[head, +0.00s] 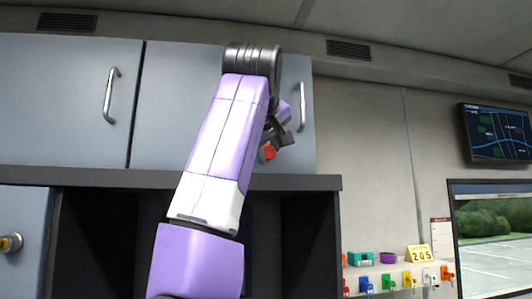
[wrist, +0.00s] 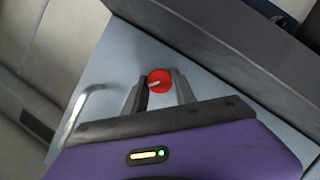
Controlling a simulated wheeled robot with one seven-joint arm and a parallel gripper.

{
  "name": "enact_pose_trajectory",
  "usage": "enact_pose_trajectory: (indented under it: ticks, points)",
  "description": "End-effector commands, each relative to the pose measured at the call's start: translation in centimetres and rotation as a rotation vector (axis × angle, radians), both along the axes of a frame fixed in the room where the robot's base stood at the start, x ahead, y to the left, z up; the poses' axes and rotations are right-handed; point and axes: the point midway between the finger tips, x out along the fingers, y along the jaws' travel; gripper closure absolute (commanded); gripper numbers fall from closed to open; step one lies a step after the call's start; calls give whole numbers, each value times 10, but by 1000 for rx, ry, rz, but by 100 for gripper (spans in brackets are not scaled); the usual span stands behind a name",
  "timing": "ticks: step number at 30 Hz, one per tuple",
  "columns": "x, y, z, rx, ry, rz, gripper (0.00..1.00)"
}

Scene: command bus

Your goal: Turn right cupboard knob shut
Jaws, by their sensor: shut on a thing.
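The red knob (head: 269,152) is on the right cupboard door (head: 180,115), near its lower edge, and is partly hidden by my arm and gripper in the head view. In the wrist view the round red knob (wrist: 161,76) shows between my fingers, with a pale pointer mark on it. In the head view my gripper (head: 274,140) is partly hidden behind my purple arm. The right cupboard door looks closed.
The right door's metal handle (head: 301,107) stands beside my gripper, and it shows in the wrist view (wrist: 84,112). A dark ledge (head: 100,178) runs below the cupboards. Another closed door (head: 70,95) is at left. Coloured items (head: 388,281) line a shelf at lower right.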

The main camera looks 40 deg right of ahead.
Motion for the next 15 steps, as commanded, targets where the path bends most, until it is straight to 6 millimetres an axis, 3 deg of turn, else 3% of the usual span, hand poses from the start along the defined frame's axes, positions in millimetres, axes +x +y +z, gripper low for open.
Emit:
enact_pose_trajectory:
  ticks: [15]
  points:
    - [2,2,-4,-378,254,2,100]
